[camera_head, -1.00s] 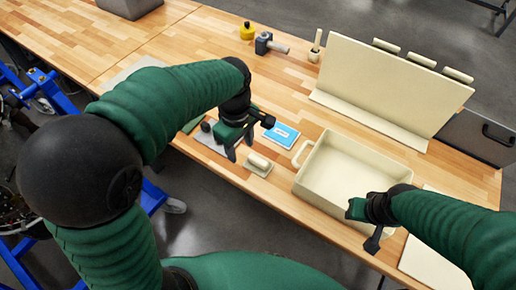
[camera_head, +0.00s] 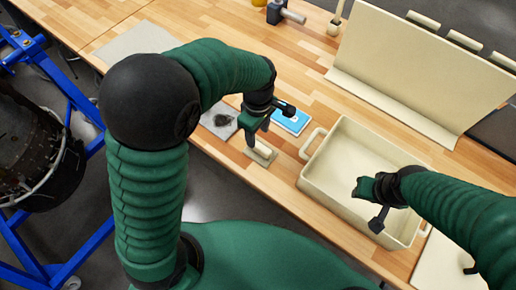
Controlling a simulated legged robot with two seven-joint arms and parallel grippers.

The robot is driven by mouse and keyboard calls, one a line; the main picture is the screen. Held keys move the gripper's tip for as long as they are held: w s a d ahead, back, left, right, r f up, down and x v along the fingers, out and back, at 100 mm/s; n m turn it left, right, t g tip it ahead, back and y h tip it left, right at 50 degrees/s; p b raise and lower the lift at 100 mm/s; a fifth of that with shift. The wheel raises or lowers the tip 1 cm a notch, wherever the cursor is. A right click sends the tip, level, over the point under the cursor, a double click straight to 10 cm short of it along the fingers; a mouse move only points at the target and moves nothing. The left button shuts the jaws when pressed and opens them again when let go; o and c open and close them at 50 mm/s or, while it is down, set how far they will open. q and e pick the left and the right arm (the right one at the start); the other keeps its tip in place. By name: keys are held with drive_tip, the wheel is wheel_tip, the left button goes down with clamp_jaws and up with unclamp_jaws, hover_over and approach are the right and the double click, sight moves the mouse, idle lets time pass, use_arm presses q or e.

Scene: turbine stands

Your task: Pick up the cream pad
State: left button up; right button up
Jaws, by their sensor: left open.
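The cream pad (camera_head: 263,154) is a small flat piece with a pale raised grip. It lies near the front edge of the wooden table, left of the cream bin. My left gripper (camera_head: 255,136) is open and points down right over the pad, with one finger hiding part of it. I cannot tell whether a finger touches the pad. My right gripper (camera_head: 362,189) hangs over the cream bin (camera_head: 312,180), and its fingers are too small to read.
A blue-and-white booklet (camera_head: 291,120) lies just behind the pad. A grey mat with a dark item (camera_head: 221,121) lies to the left. A cream upright board (camera_head: 420,75) and a hammer-like tool (camera_head: 285,13) stand farther back. The table's middle is clear.

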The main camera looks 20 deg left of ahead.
sight(261, 146)
use_arm(q)
drive_tip(key=f, duration=0.1)
drive_tip(key=d+f, duration=0.1)
drive_tip(key=f, duration=0.1)
drive_tip(key=shift+s+d+f, duration=0.1)
drive_tip(key=shift+d+f, duration=0.1)
drive_tip(key=shift+d, duration=0.05)
drive_tip(key=f, duration=0.4)
drive_tip(key=shift+a+p, duration=0.2)
drive_tip(key=shift+p, duration=0.1)
drive_tip(key=shift+a+f, duration=0.2)
drive_tip(key=shift+a, duration=0.1)
drive_tip(key=shift+c, duration=1.4)
drive_tip(key=shift+d+r, duration=0.1)
drive_tip(key=shift+d, duration=0.3)
clamp_jaws()
use_arm(e)
drive_tip(key=shift+s+d+r, duration=0.1)
drive_tip(key=shift+d+r, duration=0.1)
drive_tip(key=shift+d, duration=0.45)
use_arm(q)
drive_tip(key=shift+a, duration=0.1)
